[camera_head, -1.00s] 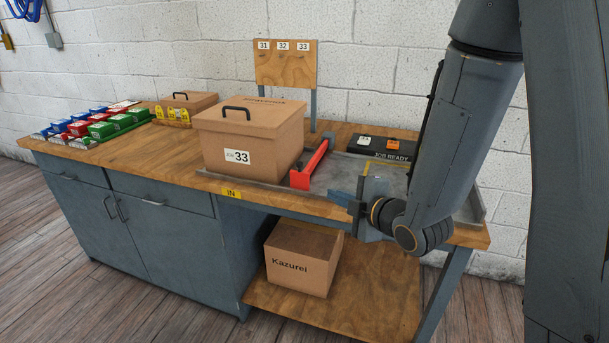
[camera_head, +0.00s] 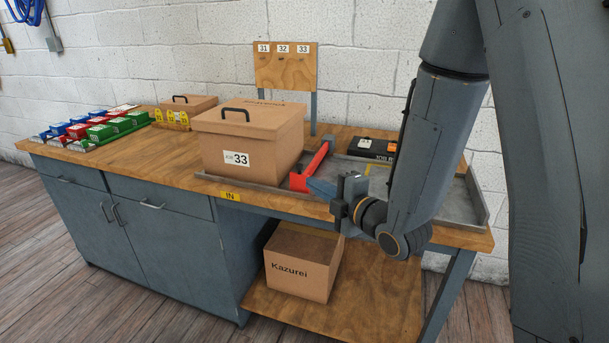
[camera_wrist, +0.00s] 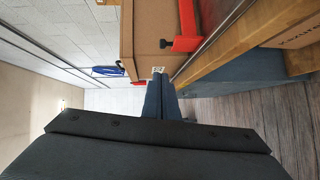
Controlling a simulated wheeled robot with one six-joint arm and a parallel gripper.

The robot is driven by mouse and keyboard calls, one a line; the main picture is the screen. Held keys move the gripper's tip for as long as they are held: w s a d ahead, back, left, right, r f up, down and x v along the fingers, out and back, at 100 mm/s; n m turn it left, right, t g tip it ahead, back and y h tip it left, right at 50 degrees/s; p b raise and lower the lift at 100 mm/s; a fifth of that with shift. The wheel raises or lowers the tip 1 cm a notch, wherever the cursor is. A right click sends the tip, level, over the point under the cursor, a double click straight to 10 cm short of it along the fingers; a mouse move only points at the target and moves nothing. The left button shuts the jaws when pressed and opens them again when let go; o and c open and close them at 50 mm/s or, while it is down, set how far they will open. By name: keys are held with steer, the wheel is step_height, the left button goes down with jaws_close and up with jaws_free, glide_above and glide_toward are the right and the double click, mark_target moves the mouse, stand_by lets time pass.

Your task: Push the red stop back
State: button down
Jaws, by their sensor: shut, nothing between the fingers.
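The red stop (camera_head: 322,157) is a long red bar with a wider front end. It lies across the grey tray (camera_head: 480,207), just right of the lidded box marked 33 (camera_head: 225,146). In the wrist view the red stop (camera_wrist: 186,28) shows beside the box (camera_wrist: 147,42). My gripper (camera_head: 312,186) is shut and empty, its blue fingers pointing left at the stop's front end. I cannot tell whether the fingertips touch it. In the wrist view my gripper (camera_wrist: 160,82) has its fingers together, and the stop is above them in the picture.
A dark JOB READY block (camera_head: 374,148) sits at the back of the tray, partly behind my arm. A yellow IN label (camera_head: 230,196) marks the bench front. A Kazurei box (camera_head: 300,264) stands on the lower shelf. A numbered board (camera_head: 286,67) rises at the back.

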steer(key=w+a+f+p, duration=0.1)
steer(key=w+a+p, duration=0.1)
steer(key=w, duration=0.6)
steer(key=shift+w+a, duration=0.35)
steer(key=shift+w, duration=0.05)
steer(key=shift+f, duration=0.1)
